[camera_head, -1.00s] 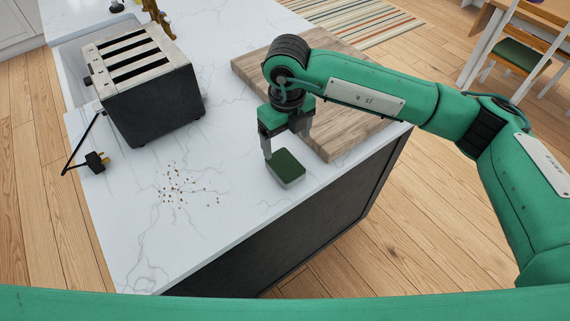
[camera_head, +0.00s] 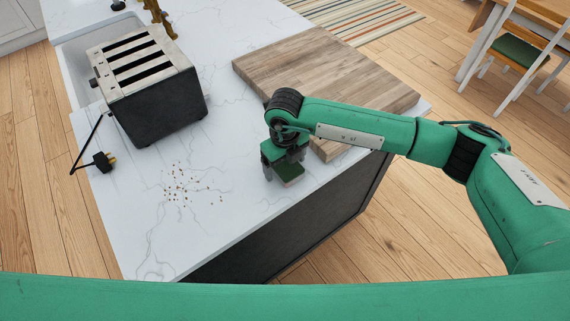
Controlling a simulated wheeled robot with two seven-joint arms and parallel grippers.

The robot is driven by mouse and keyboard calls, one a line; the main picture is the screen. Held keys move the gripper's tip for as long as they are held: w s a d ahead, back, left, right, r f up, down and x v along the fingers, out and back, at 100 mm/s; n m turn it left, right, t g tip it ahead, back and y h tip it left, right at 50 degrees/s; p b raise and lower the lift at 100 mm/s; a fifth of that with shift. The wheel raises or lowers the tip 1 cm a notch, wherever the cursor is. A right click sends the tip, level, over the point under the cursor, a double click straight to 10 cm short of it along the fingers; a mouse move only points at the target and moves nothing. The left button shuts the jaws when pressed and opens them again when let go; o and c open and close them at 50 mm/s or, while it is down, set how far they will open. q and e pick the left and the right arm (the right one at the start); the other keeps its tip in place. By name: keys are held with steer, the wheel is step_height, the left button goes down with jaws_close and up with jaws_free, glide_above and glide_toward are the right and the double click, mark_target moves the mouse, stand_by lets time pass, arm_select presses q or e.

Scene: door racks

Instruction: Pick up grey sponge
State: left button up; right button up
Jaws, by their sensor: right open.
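The sponge (camera_head: 289,174) lies on the white marble counter near its front edge. Its top looks dark green and its side light grey. My right gripper (camera_head: 283,172) is lowered over it, pointing down, with a finger on the left side of the sponge. The gripper is open. The far finger and part of the sponge are hidden behind the gripper body, so I cannot tell whether the fingers touch it. My left gripper is not in view.
A toaster (camera_head: 150,85) stands at the back left, with its plug (camera_head: 104,161) on the counter. Crumbs (camera_head: 183,188) lie left of the sponge. A wooden board (camera_head: 330,75) lies behind my right arm. The counter's front edge is close to the sponge.

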mark_target(285, 164)
steer(key=shift+c, duration=0.5)
steer(key=c, duration=1)
steer(key=shift+o, duration=0.2)
step_height(285, 164, up, 20)
steer(key=b, duration=0.5)
steer(key=shift+o, duration=0.7)
steer(key=shift+c, duration=0.4)
